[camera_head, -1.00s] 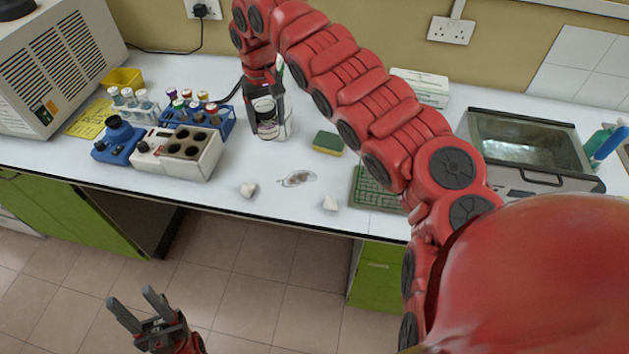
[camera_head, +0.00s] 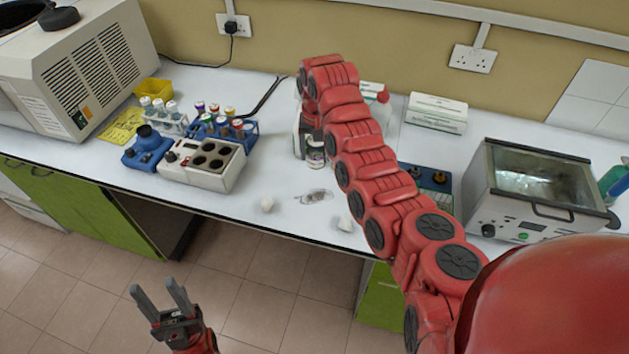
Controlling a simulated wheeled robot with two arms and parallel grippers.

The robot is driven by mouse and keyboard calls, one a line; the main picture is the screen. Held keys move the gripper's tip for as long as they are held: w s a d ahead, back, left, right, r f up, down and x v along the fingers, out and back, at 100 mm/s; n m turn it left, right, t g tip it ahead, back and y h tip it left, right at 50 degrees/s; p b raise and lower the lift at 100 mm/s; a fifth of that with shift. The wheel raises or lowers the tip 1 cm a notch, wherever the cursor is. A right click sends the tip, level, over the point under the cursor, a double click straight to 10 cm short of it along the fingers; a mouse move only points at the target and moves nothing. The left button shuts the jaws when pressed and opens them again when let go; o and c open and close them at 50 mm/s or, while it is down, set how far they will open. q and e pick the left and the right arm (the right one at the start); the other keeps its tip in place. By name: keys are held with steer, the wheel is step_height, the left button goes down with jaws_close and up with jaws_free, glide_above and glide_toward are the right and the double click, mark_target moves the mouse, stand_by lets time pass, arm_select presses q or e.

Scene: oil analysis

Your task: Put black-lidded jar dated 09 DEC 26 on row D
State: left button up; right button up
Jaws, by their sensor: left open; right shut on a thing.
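My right arm reaches across the bench from the right. Its gripper (camera_head: 312,130), partly hidden by its own links, points down and is shut on a small jar (camera_head: 316,155) with a pale label. The jar's lid is covered by the gripper and its date is too small to read. My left gripper (camera_head: 160,303) is open and empty, low in front of the bench over the floor. Row D cannot be made out. A blue tray or rack (camera_head: 432,178) with dark round tops on it is partly hidden behind my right arm.
A white block with dark wells (camera_head: 203,165), a tube rack (camera_head: 222,126) and a blue device (camera_head: 145,148) stand left. A glass-lidded bath (camera_head: 540,175) stands right.

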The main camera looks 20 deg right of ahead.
mark_target(316, 161)
step_height(316, 161, down, 3)
steer(key=shift+s+f+b, duration=0.1)
steer(key=shift+f+b, duration=0.05)
steer(key=shift+b, duration=0.55)
step_height(316, 161, down, 3)
steer(key=shift+d+f+p, duration=0.1)
steer(key=shift+f+p, duration=0.05)
steer(key=shift+p, duration=0.95)
step_height(316, 161, down, 2)
steer(key=shift+f+p, duration=0.25)
steer(key=shift+p, duration=0.3)
steer(key=shift+f, duration=0.5)
steer(key=shift+f, duration=0.1)
steer(key=o, duration=1.6)
steer(key=shift+c, duration=0.2)
